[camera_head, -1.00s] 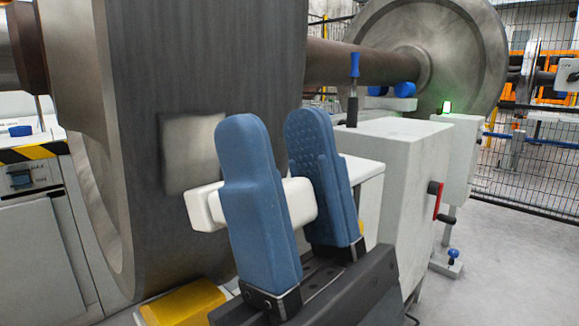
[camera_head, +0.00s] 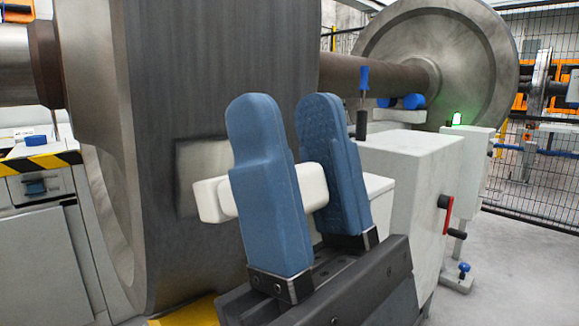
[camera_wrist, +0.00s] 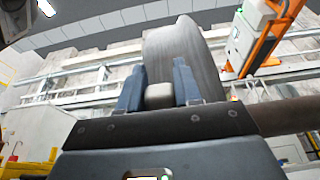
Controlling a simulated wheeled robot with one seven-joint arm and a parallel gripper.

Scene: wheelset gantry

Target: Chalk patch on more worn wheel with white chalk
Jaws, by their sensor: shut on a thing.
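My gripper (camera_head: 290,185) is shut on a white chalk block (camera_head: 213,200), with the blue fingers on either side of it. The chalk also shows between the fingers in the wrist view (camera_wrist: 159,95). The near wheel (camera_head: 215,90) fills the left of the head view, and a pale square patch (camera_head: 200,160) shows on its dark tread. The chalk's free end is in front of the patch and overlaps it in the picture; I cannot tell if they touch. The gripper hides the patch's right part. The far wheel (camera_head: 440,65) stands at the back right, joined by the axle (camera_head: 345,72).
A pale machine housing (camera_head: 405,165) with a red-and-black handle (camera_head: 447,213) stands right of the gripper. A blue-handled tool (camera_head: 363,90) stands upright on it. A green light (camera_head: 457,118) glows behind. A mesh fence (camera_head: 545,150) closes the right; grey floor there is clear.

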